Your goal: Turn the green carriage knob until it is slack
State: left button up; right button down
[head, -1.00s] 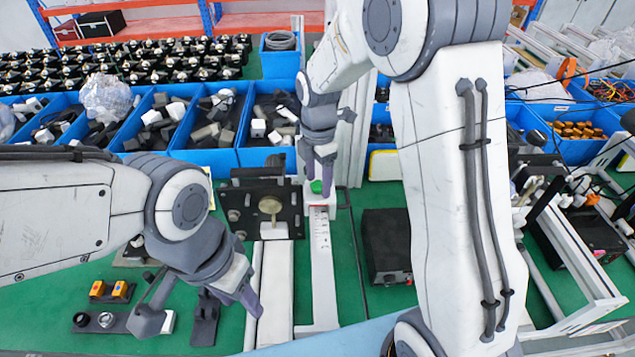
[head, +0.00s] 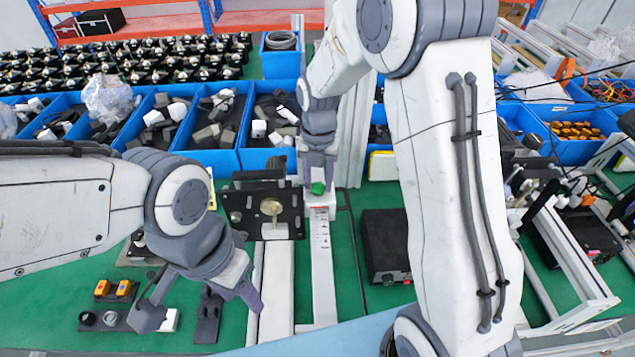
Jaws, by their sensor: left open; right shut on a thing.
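The green carriage knob (head: 318,188) sits at the top of a white carriage on a long pale rail (head: 323,265) with printed markings. My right gripper (head: 319,180) points down over the knob and is shut on it; its fingers hide part of the knob. The black fixture plate (head: 240,212) with a round brass-coloured piece (head: 271,207) stands just left of the knob. My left gripper (head: 208,312) is open and empty at the lower left, apart from the rail and above the green mat.
Blue bins (head: 217,120) with loose parts line the back of the green mat (head: 195,265). A black box (head: 386,240) stands right of the rail. Orange buttons (head: 112,289) and small black parts lie at the lower left. A white frame (head: 575,270) stands at the right.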

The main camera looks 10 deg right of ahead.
jog(key=shift+n, duration=0.4)
jog(key=n, duration=0.2)
jog(key=shift+n, duration=0.3)
jog(key=c, duration=0.5)
grip_release()
jog(key=shift+c, duration=0.2)
